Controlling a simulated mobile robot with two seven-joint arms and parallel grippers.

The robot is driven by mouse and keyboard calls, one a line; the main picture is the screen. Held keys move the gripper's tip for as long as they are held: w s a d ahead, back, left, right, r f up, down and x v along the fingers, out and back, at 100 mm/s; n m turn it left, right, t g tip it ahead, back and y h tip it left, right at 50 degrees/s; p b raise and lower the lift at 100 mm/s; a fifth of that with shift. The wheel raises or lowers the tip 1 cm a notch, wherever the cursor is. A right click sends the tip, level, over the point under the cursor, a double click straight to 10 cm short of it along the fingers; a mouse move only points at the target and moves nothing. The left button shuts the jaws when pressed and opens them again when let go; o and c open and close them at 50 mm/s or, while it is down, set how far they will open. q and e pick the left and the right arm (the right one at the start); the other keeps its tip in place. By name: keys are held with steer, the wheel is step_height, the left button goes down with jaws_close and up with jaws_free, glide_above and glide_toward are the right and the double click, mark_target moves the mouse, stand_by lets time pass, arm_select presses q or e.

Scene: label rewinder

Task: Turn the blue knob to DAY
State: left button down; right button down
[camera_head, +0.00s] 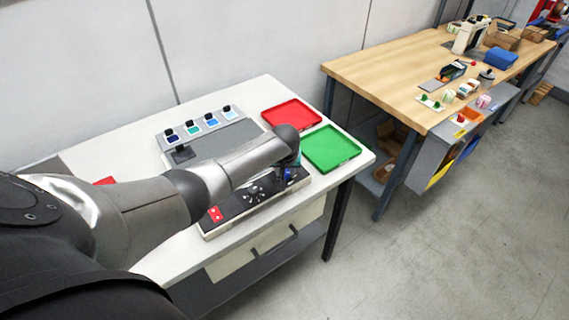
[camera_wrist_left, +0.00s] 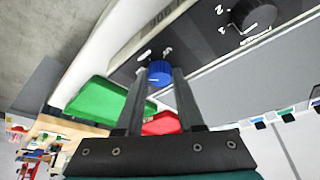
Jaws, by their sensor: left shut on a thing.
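The blue knob (camera_wrist_left: 159,72) sits on a dark control panel (camera_wrist_left: 205,42), which also shows in the head view (camera_head: 240,203) on the front of the white table. My left gripper (camera_wrist_left: 158,76) has one finger on each side of the knob and is shut on it. In the head view my left gripper (camera_head: 289,172) reaches down to the right end of the panel, and my arm hides part of it. White marks show near the knob, but I cannot read a DAY label or tell the knob's setting. My right gripper is out of view.
A black dial (camera_wrist_left: 252,14) is farther along the panel, with a red part (camera_head: 215,214) at its left end. A red tray (camera_head: 291,114) and a green tray (camera_head: 331,148) lie behind it. A wooden workbench (camera_head: 400,75) stands to the right, across a gap of floor.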

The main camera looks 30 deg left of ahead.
arm_select(q)
steer(key=shift+d+n+g+y+p, duration=0.1)
steer(key=shift+n+g+y+p, duration=0.3)
steer(key=shift+n, duration=1.3)
steer(key=shift+w, duration=0.1)
steer(key=c, duration=0.5)
jaws_free()
steer(key=shift+y, duration=0.3)
steer(key=shift+d+r, duration=0.15)
steer(key=shift+r, duration=0.4)
steer(key=shift+p+v, duration=1.8)
steer(key=shift+v, duration=5.25)
